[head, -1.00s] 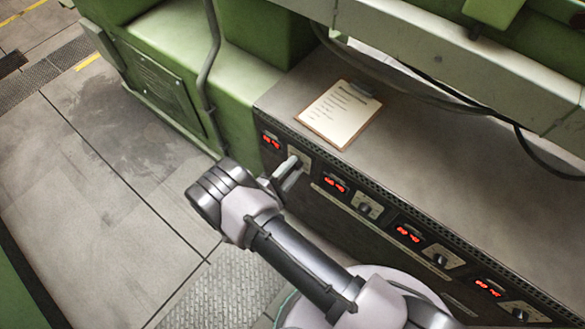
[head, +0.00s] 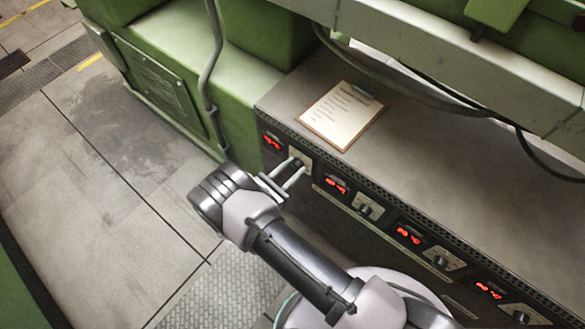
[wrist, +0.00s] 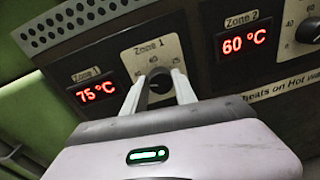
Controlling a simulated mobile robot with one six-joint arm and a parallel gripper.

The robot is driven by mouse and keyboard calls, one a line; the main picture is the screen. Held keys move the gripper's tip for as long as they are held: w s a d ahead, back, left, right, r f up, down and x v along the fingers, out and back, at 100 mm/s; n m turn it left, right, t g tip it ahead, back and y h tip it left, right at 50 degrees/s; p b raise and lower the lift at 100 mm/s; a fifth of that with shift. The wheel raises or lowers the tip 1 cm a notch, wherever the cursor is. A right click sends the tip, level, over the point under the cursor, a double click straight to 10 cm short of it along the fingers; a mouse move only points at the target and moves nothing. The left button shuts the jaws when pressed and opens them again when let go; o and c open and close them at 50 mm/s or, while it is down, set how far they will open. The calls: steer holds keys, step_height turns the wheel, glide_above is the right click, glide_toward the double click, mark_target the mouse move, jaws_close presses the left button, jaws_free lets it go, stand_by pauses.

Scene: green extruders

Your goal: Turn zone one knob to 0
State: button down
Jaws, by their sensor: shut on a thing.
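The zone one knob (wrist: 158,84) is a dark round knob on a pale dial plate (wrist: 150,56) marked "Zone 1". Its display (wrist: 96,92) beside it reads 75 °C in red. My gripper (wrist: 159,79) has one pale finger on each side of the knob and is shut on it. The knob's pointer and the lower part of the dial are hidden, so its setting cannot be read. In the head view my gripper (head: 294,168) reaches the leftmost dial of the dark control panel (head: 330,203).
The Zone 2 display (wrist: 242,40) reads 60 °C, with its knob (wrist: 309,30) to the right. More displays and knobs run along the panel. A clipboard (head: 341,115) lies on the grey top. Green machine housing (head: 170,95) stands left; the floor (head: 90,230) in front is clear.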

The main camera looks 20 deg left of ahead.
steer(key=n, duration=0.4)
steer(key=shift+w+a+f+n+h, duration=0.1)
steer(key=shift+n+h, duration=0.3)
steer(key=shift+n, duration=2)
steer(key=c, duration=1)
jaws_free()
steer(key=p+v, duration=0.2)
steer(key=v, duration=1.5)
steer(key=shift+s, duration=0.25)
